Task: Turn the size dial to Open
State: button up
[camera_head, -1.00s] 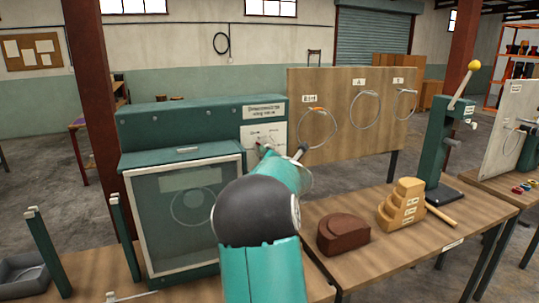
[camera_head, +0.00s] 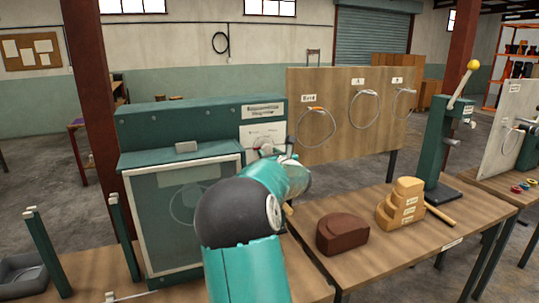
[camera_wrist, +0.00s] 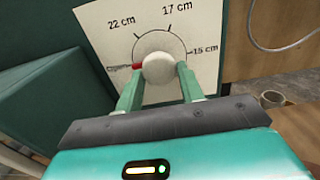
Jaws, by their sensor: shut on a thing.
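The size dial is a pale round knob (camera_wrist: 162,69) on a white label plate (camera_wrist: 108,22) with marks for 22 cm, 17 cm and 15 cm. A small word at the left, partly covered and hard to read, looks like Open. The dial's red pointer (camera_wrist: 137,66) points left, at that word. My gripper (camera_wrist: 159,82) is shut on the knob, with one green finger on each side. In the head view, the plate (camera_head: 254,133) is on the green machine (camera_head: 170,122), and my arm partly hides the dial.
The machine's clear-windowed door (camera_head: 175,215) is closed below the plate. A wooden board with wire hoops (camera_head: 345,135) stands to the right. A brown block (camera_head: 342,234), a stepped wooden block (camera_head: 401,204) and a green lever press (camera_head: 438,150) stand on the bench.

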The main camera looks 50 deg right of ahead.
dwell(0.3)
jog(key=o, duration=1)
jog(key=shift+s, duration=0.1)
jog(key=v, duration=1.3)
jog(key=shift+s+a+f, duration=0.1)
jog(key=shift+s+a, duration=0.1)
